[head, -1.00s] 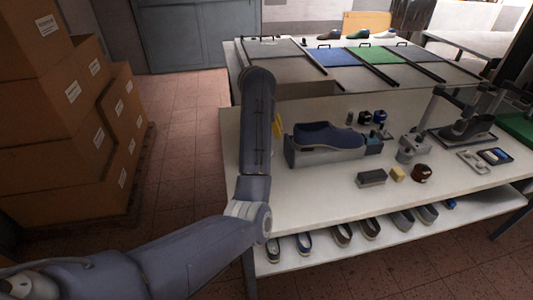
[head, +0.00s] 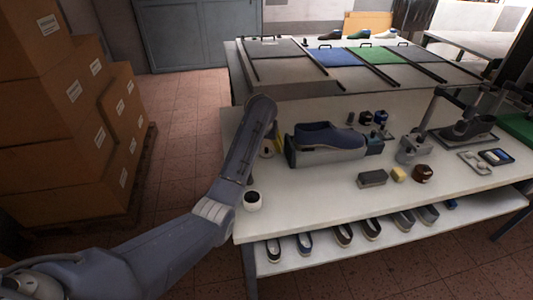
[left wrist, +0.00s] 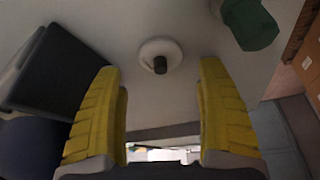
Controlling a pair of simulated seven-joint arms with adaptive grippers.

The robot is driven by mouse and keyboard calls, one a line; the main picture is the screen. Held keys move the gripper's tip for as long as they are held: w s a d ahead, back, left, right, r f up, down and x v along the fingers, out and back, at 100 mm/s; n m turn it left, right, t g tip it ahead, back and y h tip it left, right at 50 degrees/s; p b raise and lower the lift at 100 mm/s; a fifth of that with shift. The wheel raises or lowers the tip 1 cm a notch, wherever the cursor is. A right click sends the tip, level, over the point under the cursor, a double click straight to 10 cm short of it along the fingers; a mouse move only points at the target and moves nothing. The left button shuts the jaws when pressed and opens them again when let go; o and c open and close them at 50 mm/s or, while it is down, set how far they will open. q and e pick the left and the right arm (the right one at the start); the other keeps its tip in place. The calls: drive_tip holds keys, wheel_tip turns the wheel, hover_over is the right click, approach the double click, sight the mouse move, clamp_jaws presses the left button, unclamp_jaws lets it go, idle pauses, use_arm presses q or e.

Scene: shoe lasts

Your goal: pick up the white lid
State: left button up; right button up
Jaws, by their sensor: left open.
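The white lid (left wrist: 149,48), a round disc with a dark knob, lies on the white table in the left wrist view, ahead of and between my fingertips. It also shows in the head view (head: 266,153), partly hidden by my left arm, near the table's left end. My left gripper (left wrist: 160,72) is open, with its two yellow fingers apart and nothing between them. In the head view the gripper is mostly hidden behind my forearm. My right gripper is not in view.
A white jar with a dark opening (head: 252,203) stands at the table's front left corner. Cardboard boxes (head: 65,130) are stacked left.

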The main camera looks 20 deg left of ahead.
sight(266, 148)
use_arm(q)
drive_tip(key=shift+x, duration=1.65)
drive_tip(key=shift+c, duration=0.2)
drive_tip(key=c, duration=1)
